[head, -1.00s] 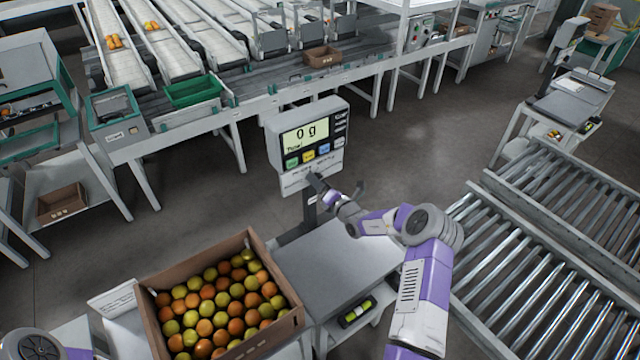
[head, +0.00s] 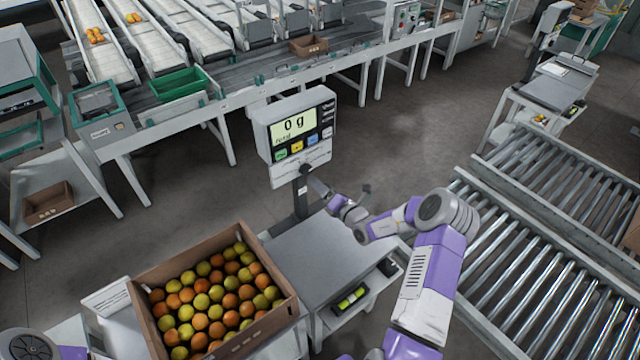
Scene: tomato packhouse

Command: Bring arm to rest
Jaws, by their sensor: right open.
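My right gripper (head: 341,192) is open and empty. It is in front of the weighing display and above the far end of the grey scale platform (head: 318,262), with its two fingers spread apart. My right arm reaches up from the bottom right to it. Only a bit of my left arm shows at the bottom left corner, and its gripper is not in view.
The scale display (head: 294,128) reads 0 g. A brown crate (head: 146,309) full of red and yellow tomatoes stands left of the platform. A roller conveyor (head: 540,265) lies at the right. Bare floor (head: 400,140) lies beyond the display.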

